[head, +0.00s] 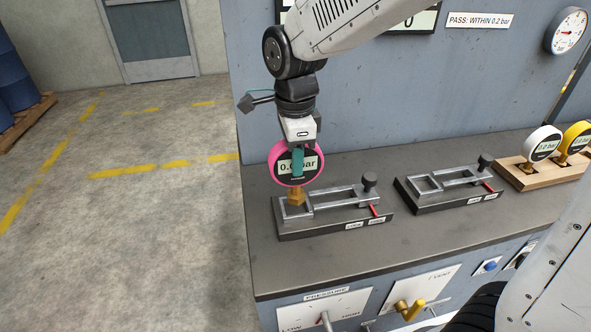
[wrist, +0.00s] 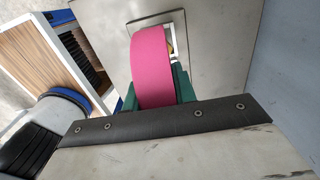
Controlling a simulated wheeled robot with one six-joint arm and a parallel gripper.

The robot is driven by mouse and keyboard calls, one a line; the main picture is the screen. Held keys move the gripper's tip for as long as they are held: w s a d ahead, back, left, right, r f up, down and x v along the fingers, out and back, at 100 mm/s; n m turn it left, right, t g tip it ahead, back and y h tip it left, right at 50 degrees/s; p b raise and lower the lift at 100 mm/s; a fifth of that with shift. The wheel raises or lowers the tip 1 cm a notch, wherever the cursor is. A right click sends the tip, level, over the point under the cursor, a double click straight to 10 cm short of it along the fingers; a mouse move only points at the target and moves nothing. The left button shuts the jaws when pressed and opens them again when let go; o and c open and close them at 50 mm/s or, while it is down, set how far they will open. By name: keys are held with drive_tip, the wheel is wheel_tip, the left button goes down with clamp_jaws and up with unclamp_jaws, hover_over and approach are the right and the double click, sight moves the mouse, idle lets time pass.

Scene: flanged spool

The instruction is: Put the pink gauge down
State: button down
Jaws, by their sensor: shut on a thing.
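The pink gauge (head: 279,171) has a pink rim, a dark face with a "0.0 bar" display and a brass fitting below. My gripper (head: 298,160) is shut on it from above, with a teal finger across its face. The gauge is upright, its brass fitting at the left end of the left clamp fixture (head: 340,211). I cannot tell whether the fitting is seated in the fixture or just above it. In the wrist view the pink rim (wrist: 165,65) shows between the green fingers.
A second, empty clamp fixture (head: 450,184) stands to the right. A wooden rack (head: 521,178) holds a white gauge (head: 541,143) and a yellow gauge (head: 575,138). The bench (head: 270,262) is bare in front of the fixtures. A wall (head: 380,90) stands behind.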

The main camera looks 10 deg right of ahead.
drive_tip(key=shift+f, duration=1.75)
drive_tip(key=shift+f, duration=0.15)
drive_tip(key=c, duration=1.1)
unclamp_jaws()
wheel_tip(320, 180, up, 11)
drive_tip(key=shift+r, duration=0.65)
drive_tip(key=shift+s+d, duration=0.1)
drive_tip(key=shift+d, duration=0.05)
